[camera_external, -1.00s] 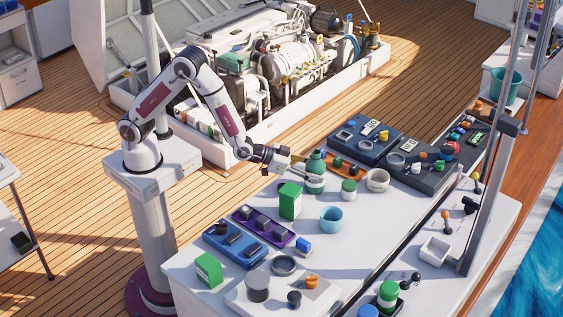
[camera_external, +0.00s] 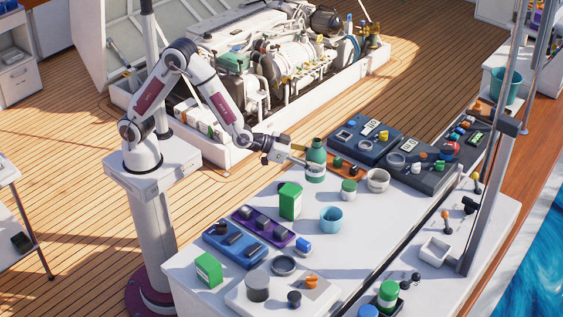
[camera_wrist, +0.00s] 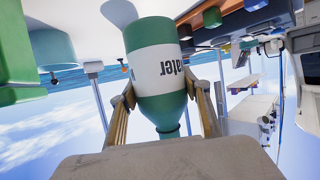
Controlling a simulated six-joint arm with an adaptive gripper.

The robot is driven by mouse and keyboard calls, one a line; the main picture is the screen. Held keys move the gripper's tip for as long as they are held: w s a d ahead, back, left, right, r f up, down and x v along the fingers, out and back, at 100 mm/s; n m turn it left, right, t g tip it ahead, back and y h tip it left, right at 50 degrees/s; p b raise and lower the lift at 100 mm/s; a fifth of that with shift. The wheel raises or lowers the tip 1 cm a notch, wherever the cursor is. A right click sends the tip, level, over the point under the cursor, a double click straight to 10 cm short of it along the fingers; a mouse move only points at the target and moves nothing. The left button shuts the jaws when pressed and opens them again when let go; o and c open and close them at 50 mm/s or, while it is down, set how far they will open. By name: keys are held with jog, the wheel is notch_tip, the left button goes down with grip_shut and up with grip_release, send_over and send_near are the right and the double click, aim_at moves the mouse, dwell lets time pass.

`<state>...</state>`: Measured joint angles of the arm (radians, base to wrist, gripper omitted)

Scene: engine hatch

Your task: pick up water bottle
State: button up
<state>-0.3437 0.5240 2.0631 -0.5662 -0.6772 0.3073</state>
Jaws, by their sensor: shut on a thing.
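The water bottle (camera_external: 315,152) is green with a white label band and a narrow neck. It is upright at the end of my arm, over the back edge of the white table. My gripper (camera_external: 311,166) reaches it from the left and is shut on its body. In the wrist view, the bottle (camera_wrist: 158,62) appears upside down, with part of the label lettering readable. The fingers of my gripper (camera_wrist: 162,108) press on both its sides. Whether its base is clear of the table is hard to tell in the outside view.
A green box (camera_external: 290,201), a light blue cup (camera_external: 331,219), a white jar with a green lid (camera_external: 349,190) and a white bowl (camera_external: 377,180) stand near the bottle. Bare table (camera_external: 390,220) lies to the right.

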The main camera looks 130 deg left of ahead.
aim_at(317, 147)
jog(key=shift+r, duration=2.5)
jog(key=shift+r, duration=0.1)
jog(key=shift+w, duration=0.15)
